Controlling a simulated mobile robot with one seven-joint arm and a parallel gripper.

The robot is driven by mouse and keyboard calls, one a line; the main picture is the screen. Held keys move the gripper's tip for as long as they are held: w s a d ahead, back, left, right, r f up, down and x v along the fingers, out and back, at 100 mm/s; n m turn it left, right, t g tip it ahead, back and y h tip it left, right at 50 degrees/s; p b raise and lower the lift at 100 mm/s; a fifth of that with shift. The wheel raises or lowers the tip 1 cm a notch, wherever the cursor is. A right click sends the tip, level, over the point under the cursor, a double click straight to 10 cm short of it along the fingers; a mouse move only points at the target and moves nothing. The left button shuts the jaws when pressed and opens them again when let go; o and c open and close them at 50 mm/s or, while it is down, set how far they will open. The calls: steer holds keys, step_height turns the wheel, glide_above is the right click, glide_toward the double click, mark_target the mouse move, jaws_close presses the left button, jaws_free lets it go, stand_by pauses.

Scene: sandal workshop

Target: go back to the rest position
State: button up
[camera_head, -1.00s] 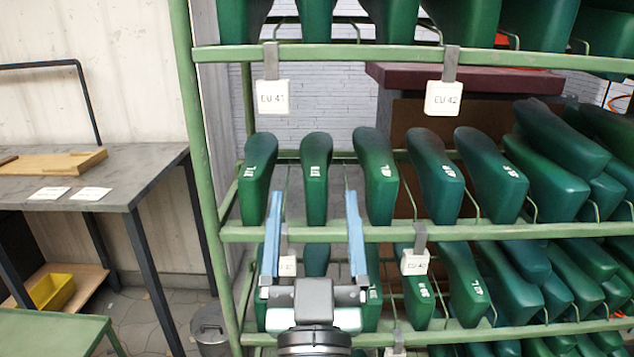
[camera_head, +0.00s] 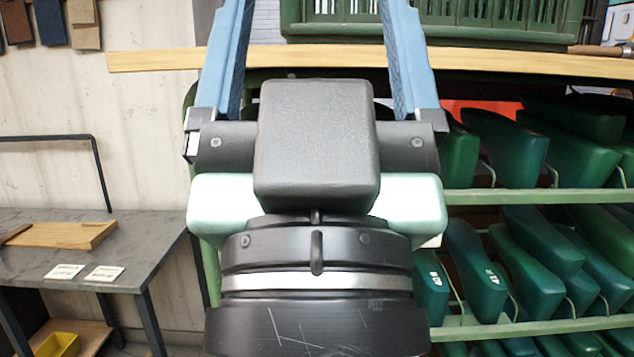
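My gripper (camera_head: 316,20) is large and close to the camera, in the middle of the view. Its two blue fingers stand wide apart and point up, with their tips cut off by the top edge. My gripper and wrist hide the rack's left part.
A grey table (camera_head: 150,240) with a wooden tray (camera_head: 62,234) and two white cards stands at left. A yellow bin (camera_head: 58,345) sits below. A wooden shelf board (camera_head: 150,60) runs across the top, with a green crate (camera_head: 470,27) above it.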

step_height(320, 180, up, 24)
steer(key=p, duration=2.2)
steer(key=shift+r, duration=0.25)
steer(key=shift+o, duration=1)
